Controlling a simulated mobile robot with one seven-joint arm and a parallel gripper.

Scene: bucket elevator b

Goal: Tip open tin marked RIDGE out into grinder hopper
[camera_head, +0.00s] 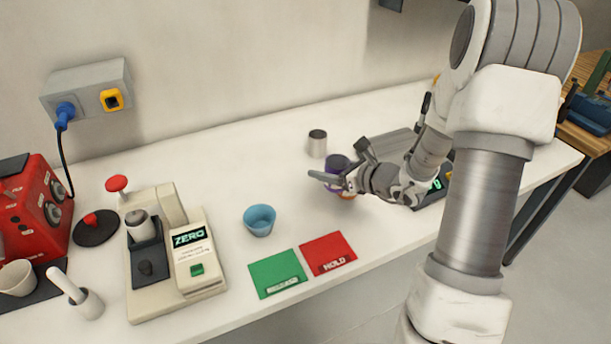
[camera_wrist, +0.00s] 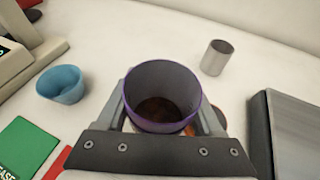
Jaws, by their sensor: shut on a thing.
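A purple open tin (camera_wrist: 162,82) is between the fingers of my gripper (camera_wrist: 164,108) in the wrist view, with brown contents low inside. My gripper (camera_head: 335,182) is shut on it. In the head view the tin (camera_head: 337,163) is partly hidden by the fingers and looks upright. No RIDGE marking can be read, and I cannot tell whether its base touches the table. An orange patch shows just below the fingers. A beige machine (camera_head: 197,275) with a ZERO display stands to the left, with a metal cup-like part on top; I cannot make out a hopper for certain.
A blue cup (camera_head: 259,220) stands between the tin and the beige machine. Green (camera_head: 277,272) and red HOLD (camera_head: 328,253) mats lie in front. A metal cup (camera_head: 317,143) stands behind. A red machine (camera_head: 30,210) and a pestle in a mortar (camera_head: 87,304) are far left.

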